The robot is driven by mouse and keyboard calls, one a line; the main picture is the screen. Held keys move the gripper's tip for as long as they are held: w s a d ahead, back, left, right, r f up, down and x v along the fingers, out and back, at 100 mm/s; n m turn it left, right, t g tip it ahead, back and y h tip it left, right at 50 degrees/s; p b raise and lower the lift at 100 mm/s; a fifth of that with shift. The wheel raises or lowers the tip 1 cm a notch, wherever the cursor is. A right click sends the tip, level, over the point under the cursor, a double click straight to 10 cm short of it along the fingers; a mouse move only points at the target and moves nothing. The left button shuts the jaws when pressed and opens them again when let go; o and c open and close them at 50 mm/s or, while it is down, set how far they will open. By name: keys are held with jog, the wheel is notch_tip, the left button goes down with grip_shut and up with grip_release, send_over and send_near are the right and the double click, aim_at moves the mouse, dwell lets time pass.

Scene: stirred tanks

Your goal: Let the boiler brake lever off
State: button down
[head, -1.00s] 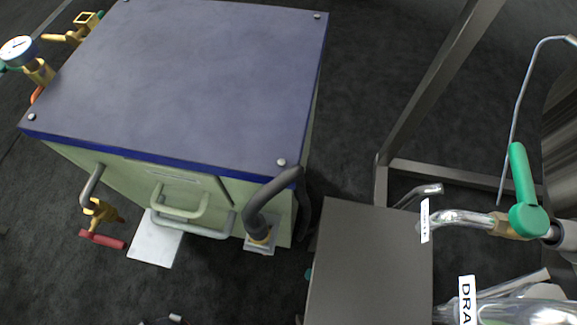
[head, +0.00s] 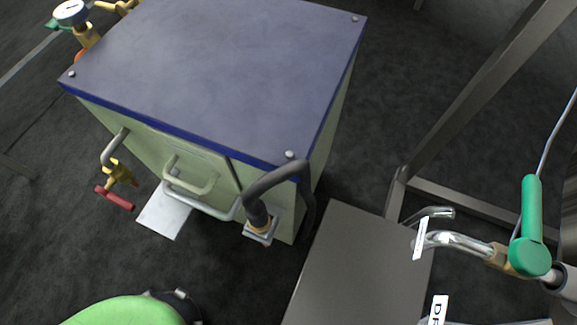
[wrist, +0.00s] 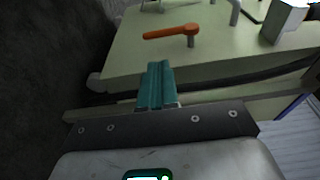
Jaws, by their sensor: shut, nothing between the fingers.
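The boiler-like cabinet has a dark blue top (head: 215,75) and pale green sides in the head view. In the wrist view, an orange lever (wrist: 172,32) sits on a short grey post on a pale green panel (wrist: 230,48); its arm points left. No label shows that this is the brake lever. My gripper (wrist: 155,70) shows in the wrist view with its teal fingers together and empty. The fingertips appear below the orange lever in the picture, apart from it. My gripper's fingers do not show in the head view.
A red-handled brass valve (head: 117,199) and grey handles (head: 190,180) are on the cabinet's front. A gauge (head: 70,12) is at its far left. A grey box (head: 345,260), a steel frame (head: 480,95) and a green-handled valve (head: 530,230) stand right. Dark floor lies left.

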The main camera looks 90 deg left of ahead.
jog(key=x, duration=1.2)
jog(key=shift+s, duration=0.25)
